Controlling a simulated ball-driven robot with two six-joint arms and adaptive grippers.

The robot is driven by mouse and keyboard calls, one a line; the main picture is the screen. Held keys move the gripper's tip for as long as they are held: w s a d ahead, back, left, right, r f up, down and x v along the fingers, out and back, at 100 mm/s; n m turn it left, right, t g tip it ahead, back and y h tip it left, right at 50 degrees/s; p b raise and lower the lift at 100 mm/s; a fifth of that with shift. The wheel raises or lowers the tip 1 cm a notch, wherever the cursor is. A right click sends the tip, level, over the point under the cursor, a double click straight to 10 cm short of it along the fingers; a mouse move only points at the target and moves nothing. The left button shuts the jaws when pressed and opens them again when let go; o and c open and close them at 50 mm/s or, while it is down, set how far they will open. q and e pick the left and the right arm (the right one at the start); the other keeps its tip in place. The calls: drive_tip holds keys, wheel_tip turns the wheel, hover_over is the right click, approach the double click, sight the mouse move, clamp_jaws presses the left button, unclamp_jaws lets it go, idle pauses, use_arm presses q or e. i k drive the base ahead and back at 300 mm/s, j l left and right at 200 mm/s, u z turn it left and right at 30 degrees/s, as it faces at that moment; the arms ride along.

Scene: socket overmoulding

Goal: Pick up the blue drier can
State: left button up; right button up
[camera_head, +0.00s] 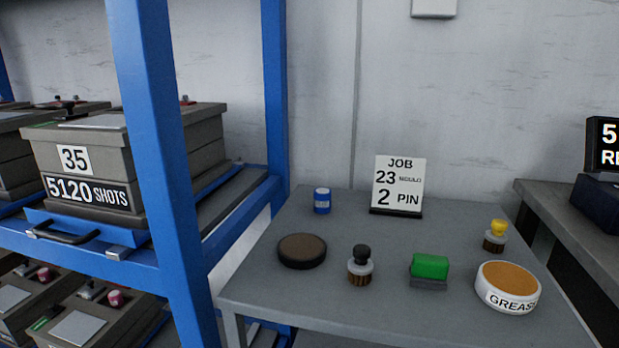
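The blue drier can (322,201) is a small blue cylinder with a pale lid and a light label band. It stands upright near the back left of the grey table (350,316), left of the job sign. Neither of my grippers shows in the head view, and nothing is touching the can.
A job sign (398,185) stands at the table's back. A dark round puck (302,251), black-knobbed brush (361,265), green block (429,268), grease tin (508,287) and yellow-knobbed brush (495,236) stand around. A blue rack post (160,180) rises at the left.

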sight(322, 195)
drive_tip(key=i+j+u, duration=0.1)
drive_tip(key=u, duration=0.25)
drive_tip(key=i+j+u, duration=0.15)
drive_tip(key=j+u, duration=0.2)
